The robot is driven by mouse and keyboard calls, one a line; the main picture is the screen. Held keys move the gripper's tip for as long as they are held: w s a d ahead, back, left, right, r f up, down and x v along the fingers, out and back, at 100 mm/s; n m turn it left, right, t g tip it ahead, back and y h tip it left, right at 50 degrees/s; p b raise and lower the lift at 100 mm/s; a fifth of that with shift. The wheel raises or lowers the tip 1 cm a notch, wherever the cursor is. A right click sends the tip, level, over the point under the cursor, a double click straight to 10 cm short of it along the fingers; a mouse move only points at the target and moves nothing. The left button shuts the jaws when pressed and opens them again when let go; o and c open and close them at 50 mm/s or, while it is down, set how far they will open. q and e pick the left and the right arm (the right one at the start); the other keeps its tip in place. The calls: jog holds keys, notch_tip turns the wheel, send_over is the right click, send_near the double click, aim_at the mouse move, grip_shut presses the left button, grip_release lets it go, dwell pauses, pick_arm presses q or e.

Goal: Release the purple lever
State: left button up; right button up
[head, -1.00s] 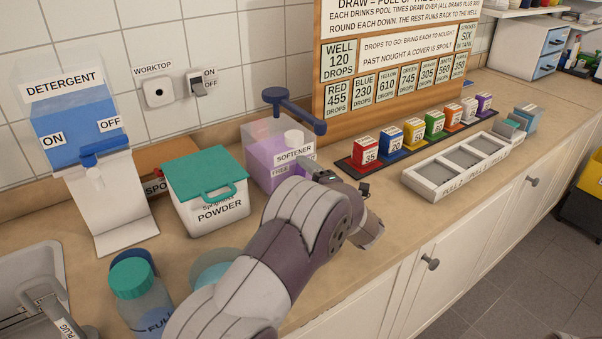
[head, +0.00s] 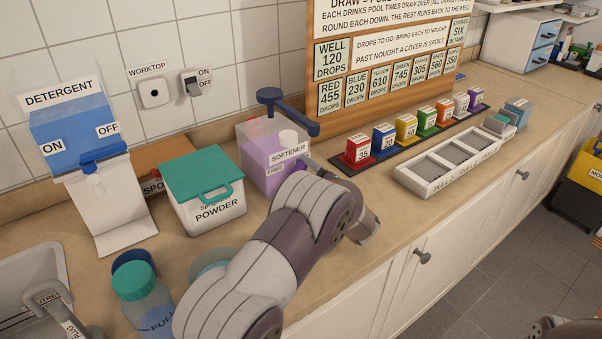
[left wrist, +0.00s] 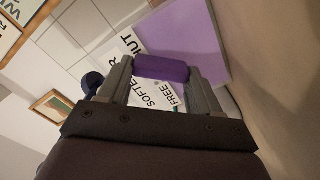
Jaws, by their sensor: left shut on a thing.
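The purple lever (left wrist: 160,68) is a short rounded bar in the left wrist view, in front of the softener tank's label. My left gripper (left wrist: 162,78) has a finger at each end of it and is shut on it. In the head view the softener tank (head: 258,158) is a clear box with purple contents, a white cap and a dark blue arm (head: 290,108) on top. There my left arm reaches to the tank's front. The lever and my fingertips are mostly hidden by my arm in that view. My right gripper is not in view.
A powder box (head: 202,200) with a green lid stands left of the tank, and a detergent dispenser (head: 82,150) further left. A jar (head: 142,295) stands near the sink. Coloured blocks on a dark strip and a grey tray (head: 408,180) are to the right.

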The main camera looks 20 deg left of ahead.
pick_arm(q)
jog(key=o, duration=1.1)
jog(key=shift+c, duration=0.2)
jog(key=b+v, duration=0.1)
jog(key=v, duration=1.1)
jog(key=shift+s+d, duration=0.25)
jog(key=shift+d, duration=0.05)
